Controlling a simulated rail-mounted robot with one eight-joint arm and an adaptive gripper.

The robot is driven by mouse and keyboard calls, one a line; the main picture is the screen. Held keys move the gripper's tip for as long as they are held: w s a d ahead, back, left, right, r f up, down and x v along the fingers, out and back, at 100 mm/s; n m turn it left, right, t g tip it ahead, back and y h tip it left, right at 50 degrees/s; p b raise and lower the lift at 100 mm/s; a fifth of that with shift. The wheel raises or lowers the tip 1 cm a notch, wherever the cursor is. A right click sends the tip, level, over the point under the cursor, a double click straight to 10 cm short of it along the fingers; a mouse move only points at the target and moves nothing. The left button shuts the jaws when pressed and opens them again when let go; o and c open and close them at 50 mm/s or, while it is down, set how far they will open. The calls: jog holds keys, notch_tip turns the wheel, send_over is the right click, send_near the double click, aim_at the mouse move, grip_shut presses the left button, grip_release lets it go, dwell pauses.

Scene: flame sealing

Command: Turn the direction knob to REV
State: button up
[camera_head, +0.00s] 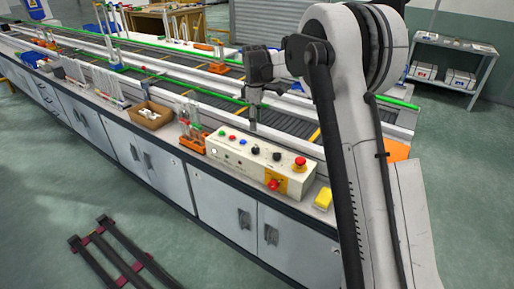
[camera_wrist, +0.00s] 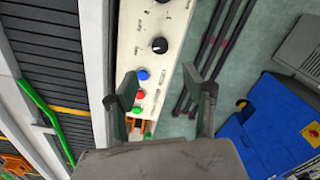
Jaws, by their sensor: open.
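The cream control panel (camera_head: 228,154) stands on the near edge of the bench. It carries two black knobs, one left (camera_head: 255,150) and one right (camera_head: 277,157). In the wrist view one black knob (camera_wrist: 159,45) shows whole and the other (camera_wrist: 163,2) is cut by the top edge. The small lettering is too blurred to tell which is the direction knob or its setting. My gripper (camera_head: 252,120) points down above the panel's back edge in the head view. In the wrist view my gripper (camera_wrist: 160,74) is open and empty, with the whole knob ahead of its fingertips.
Blue (camera_wrist: 143,75), red (camera_wrist: 140,94) and green buttons lie along the panel between my fingers. A red emergency stop (camera_head: 300,163) and a red switch (camera_head: 273,185) are at its right. The conveyor (camera_head: 285,119) runs behind.

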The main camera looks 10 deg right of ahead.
aim_at(255, 148)
notch_tip(255, 148, down, 12)
jog(key=shift+f, duration=0.15)
dwell(0.3)
grip_shut()
jog(key=shift+m+b, duration=0.35)
jog(key=shift+m, duration=0.05)
jog(key=m+b, duration=0.2)
jog(key=m, duration=0.2)
jog(key=shift+m+b, duration=0.3)
jog(key=m+b, duration=0.2)
jog(key=m, duration=0.4)
jog(key=shift+m, duration=0.4)
